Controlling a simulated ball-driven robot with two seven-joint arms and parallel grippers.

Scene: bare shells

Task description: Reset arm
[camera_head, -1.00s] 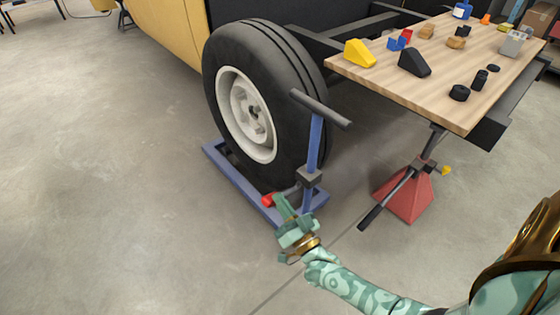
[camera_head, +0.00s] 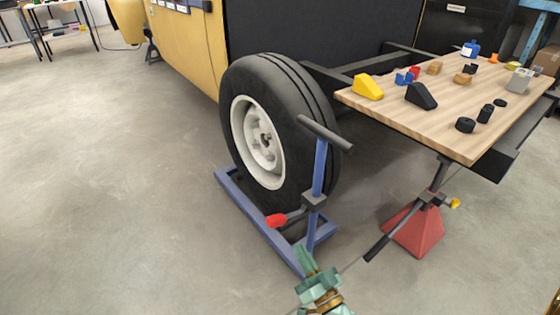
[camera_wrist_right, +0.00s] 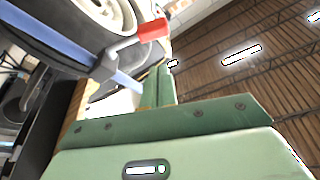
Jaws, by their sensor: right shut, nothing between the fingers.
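My right gripper (camera_head: 304,258) comes in from the bottom of the head view, green with brass-coloured parts. Its fingers are shut with nothing between them. It is in front of the blue wheel dolly (camera_head: 246,210) and below the dolly's red-tipped lever (camera_head: 277,220), apart from the lever in the picture. In the right wrist view the closed fingers (camera_wrist_right: 158,88) point up the picture, with the red lever tip (camera_wrist_right: 153,30) beyond them. My left gripper is not in view.
A wheel with a black tyre (camera_head: 318,140) stands on the dolly beside a yellow vehicle body (camera_head: 180,45). A wooden table (camera_head: 400,110) with chocks and small parts is at right. A red jack stand (camera_head: 418,232) stands below it. Floor at left is clear.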

